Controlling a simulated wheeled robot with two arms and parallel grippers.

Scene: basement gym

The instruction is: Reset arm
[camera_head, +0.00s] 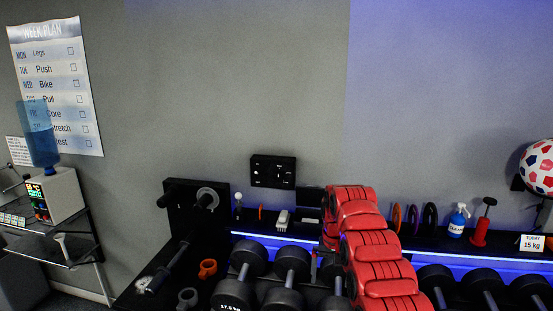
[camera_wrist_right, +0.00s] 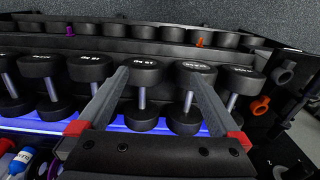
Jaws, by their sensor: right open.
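My right gripper (camera_wrist_right: 152,80) is open in the wrist view. Its two grey fingers are spread apart, with nothing between them but the view of dumbbells (camera_wrist_right: 140,115) on the rack behind. I cannot tell how far the fingertips are from the dumbbells. In the head view my red right arm reaches up from the bottom over the rack, and the gripper end is mostly hidden behind it. My left arm and gripper are not in view.
Dumbbells (camera_head: 291,261) stand on both sides of my right arm. A blue spray bottle (camera_head: 457,220), a red pump-like item (camera_head: 482,226) and a sign (camera_head: 531,243) stand right. A water dispenser (camera_head: 54,193) stands far left.

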